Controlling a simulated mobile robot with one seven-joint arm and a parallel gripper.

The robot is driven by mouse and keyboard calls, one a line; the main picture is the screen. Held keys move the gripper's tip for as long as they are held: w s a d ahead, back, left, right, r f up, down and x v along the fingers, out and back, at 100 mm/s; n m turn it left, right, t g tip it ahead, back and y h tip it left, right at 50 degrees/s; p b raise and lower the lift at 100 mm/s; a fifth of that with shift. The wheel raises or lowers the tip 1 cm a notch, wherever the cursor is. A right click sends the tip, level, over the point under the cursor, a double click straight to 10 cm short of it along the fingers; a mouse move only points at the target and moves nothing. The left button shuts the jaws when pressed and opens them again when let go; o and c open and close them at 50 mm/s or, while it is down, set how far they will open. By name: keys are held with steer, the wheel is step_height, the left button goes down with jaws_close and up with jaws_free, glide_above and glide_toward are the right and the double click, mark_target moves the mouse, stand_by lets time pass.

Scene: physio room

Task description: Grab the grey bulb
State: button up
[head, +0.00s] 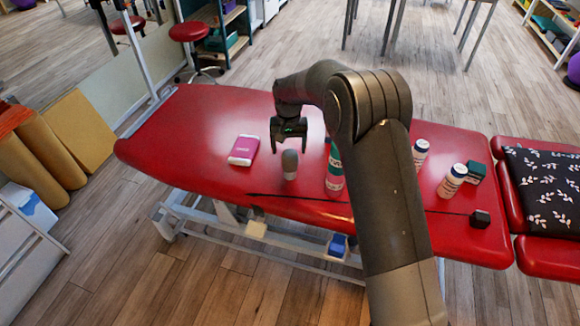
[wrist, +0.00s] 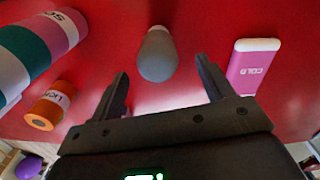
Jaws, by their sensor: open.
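The grey bulb (head: 289,164) stands on the red treatment table (head: 190,125), between a pink pack and a green bottle. My gripper (head: 289,150) is open and empty, just above and behind the bulb in the head view. In the wrist view the bulb (wrist: 157,54) lies ahead of the open fingers (wrist: 162,85), roughly centred between them. A gap shows between the fingertips and the bulb, and nothing is held.
The pink pack (head: 243,150) lies left of the bulb. The table's left end is clear.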

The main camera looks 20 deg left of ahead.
mark_target(290, 164)
steer(key=f, duration=0.8)
steer(key=shift+d+f, duration=0.2)
steer(key=shift+c, duration=0.3)
steer(key=c, duration=1.1)
steer(key=shift+r, duration=0.1)
steer(key=shift+c, duration=0.2)
